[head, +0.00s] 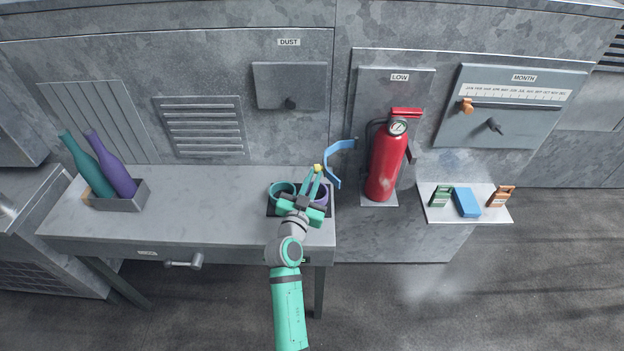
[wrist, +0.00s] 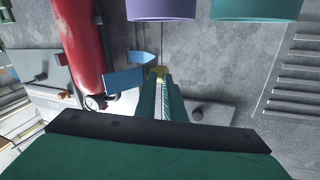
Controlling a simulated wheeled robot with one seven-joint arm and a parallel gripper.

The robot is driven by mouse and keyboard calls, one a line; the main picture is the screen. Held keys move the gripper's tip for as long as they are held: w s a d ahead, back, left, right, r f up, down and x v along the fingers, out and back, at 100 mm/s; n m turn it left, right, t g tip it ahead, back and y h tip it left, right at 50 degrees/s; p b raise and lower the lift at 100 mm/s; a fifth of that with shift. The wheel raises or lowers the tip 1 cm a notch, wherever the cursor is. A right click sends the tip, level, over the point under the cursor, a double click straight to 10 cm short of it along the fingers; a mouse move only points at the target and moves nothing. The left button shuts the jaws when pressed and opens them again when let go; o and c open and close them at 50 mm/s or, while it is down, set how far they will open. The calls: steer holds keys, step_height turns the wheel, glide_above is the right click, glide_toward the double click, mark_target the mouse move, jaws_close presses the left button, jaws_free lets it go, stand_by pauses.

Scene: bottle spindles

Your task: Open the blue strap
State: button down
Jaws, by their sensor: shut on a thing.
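The blue strap (head: 332,160) is a curved band left of the red fire extinguisher (head: 385,165). It stands out from the extinguisher, with a gap between its lower end and the red body. In the wrist view the strap (wrist: 124,79) is just left of my fingertips. My gripper (head: 316,174) has its fingers closed on a small yellow tab (head: 318,167) beside the strap. The tab also shows between the fingertips in the wrist view (wrist: 158,71). The join between tab and strap is not clear. The extinguisher (wrist: 82,45) stands upright on its bracket.
Below my gripper, teal (head: 281,190) and purple (head: 322,195) round holders sit at the table's right end. Two bottles stand in a grey box (head: 124,202) at left. A shelf (head: 466,216) with small blocks is at right. The table's middle (head: 205,205) is clear.

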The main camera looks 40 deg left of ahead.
mark_target(328, 174)
steer(key=w+d, duration=0.1)
steer(key=w+d+h, duration=0.1)
steer(key=shift+w+d+r+m+t, duration=0.15)
steer(key=shift+w+d+m+t, duration=0.15)
steer(key=shift+w+d+m, duration=0.1)
steer(key=c, duration=1.7)
jaws_free()
steer(key=shift+a, duration=0.1)
steer(key=shift+o, duration=1.1)
steer(key=s+a+v, duration=0.1)
steer(key=a+v, duration=0.1)
steer(key=v, duration=0.8)
steer(key=shift+s+d+n+y, duration=0.15)
steer(key=shift+s+n+y, duration=0.15)
steer(key=shift+s, duration=0.7)
steer(key=shift+d+f, duration=0.2)
